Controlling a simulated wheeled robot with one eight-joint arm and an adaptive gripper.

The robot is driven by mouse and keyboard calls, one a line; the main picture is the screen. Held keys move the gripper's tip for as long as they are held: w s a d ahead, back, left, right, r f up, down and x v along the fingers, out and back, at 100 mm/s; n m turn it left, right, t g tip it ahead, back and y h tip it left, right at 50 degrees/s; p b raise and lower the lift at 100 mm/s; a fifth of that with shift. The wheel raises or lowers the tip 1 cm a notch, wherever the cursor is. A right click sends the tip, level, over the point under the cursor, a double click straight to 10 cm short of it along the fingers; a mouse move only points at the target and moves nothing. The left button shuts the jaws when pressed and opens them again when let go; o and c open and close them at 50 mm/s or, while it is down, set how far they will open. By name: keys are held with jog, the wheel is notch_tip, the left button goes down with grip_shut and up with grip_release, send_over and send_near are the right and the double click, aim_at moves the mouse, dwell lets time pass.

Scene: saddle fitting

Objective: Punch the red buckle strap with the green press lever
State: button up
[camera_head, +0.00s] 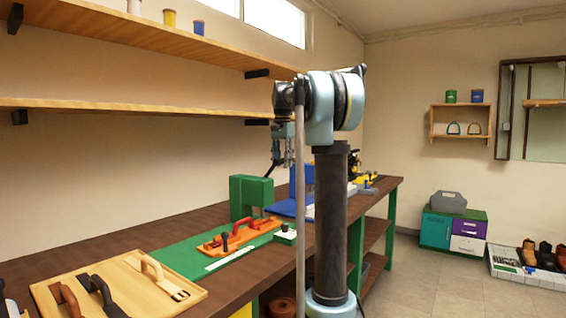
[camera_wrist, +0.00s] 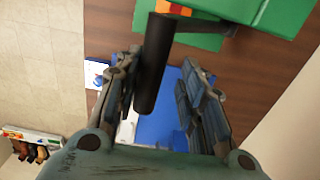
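The green press (camera_head: 250,197) stands on the workbench, and it also shows at the top of the wrist view (camera_wrist: 280,14). Its lever has a black handle (camera_wrist: 152,65) that runs between my gripper's fingers, nearer the left finger. My gripper (camera_head: 281,148) points down above the bench by the press; its fingers (camera_wrist: 160,95) are spread, with a gap visible beside the handle. The red strap (camera_head: 267,222) lies on an orange board in front of the press. Its buckle is too small to make out.
A wooden board (camera_head: 125,285) with brown, black and tan straps lies at the front left. A green mat (camera_head: 180,256) lies under the orange board. A blue press (camera_head: 300,180) stands beyond the green one. Shelves (camera_head: 150,109) hang above.

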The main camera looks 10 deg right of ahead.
dwell(0.3)
jog(key=shift+r, duration=3)
jog(key=shift+s, duration=0.1)
